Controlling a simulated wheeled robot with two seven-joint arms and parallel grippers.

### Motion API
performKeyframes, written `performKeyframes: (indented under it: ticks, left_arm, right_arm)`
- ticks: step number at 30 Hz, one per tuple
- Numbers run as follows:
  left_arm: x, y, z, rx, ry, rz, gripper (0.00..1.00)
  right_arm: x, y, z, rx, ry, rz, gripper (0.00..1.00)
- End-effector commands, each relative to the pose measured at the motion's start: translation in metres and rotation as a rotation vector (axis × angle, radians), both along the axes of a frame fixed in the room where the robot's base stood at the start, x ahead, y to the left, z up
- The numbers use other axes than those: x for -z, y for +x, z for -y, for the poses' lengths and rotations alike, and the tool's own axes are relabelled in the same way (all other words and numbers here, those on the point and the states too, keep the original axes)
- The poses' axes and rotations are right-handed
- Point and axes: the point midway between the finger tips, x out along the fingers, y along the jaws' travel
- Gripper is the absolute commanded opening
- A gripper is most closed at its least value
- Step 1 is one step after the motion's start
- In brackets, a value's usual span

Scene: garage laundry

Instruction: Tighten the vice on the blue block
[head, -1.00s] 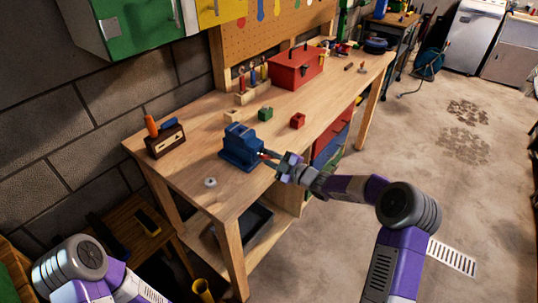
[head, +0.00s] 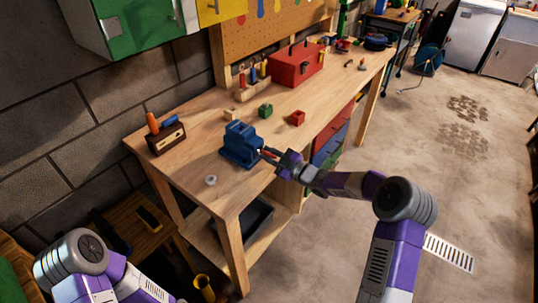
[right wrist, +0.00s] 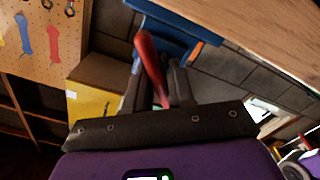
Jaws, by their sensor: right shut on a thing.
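The blue vice (head: 240,150) stands on the near part of the workbench, by its front edge. My right gripper (head: 274,156) is at the vice's right side, shut on the red vice handle (head: 265,152). In the right wrist view the red handle (right wrist: 150,62) runs up between the two dark fingers (right wrist: 158,90), with the blue vice body (right wrist: 175,38) behind it. I cannot make out a separate blue block between the vice jaws at this size. My left arm shows at the lower left of the head view, but its gripper is out of the picture.
A green block (head: 265,111), a red block (head: 297,118) and a pale block (head: 231,113) lie behind the vice. A metal ring (head: 211,181) lies near the bench's front corner.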

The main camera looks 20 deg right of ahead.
Motion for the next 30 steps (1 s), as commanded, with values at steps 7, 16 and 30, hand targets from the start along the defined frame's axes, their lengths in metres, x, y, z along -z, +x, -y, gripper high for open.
performKeyframes:
  ticks: [7, 16, 30]
  left_arm:
    - [0.0002, 0.0000, 0.0000, 0.000, 0.000, 0.000, 0.43]
    - [0.0002, 0.0000, 0.0001, 0.000, 0.000, 0.000, 0.43]
    - [0.0001, 0.0000, 0.0000, 0.000, 0.000, 0.000, 0.43]
  right_arm:
    - [0.0068, -0.0016, 0.0039, 0.005, -0.006, -0.014, 0.00]
    - [0.0072, -0.0017, 0.0039, 0.005, -0.006, -0.015, 0.00]
    - [0.0037, -0.0007, 0.0008, 0.001, -0.003, -0.007, 0.40]
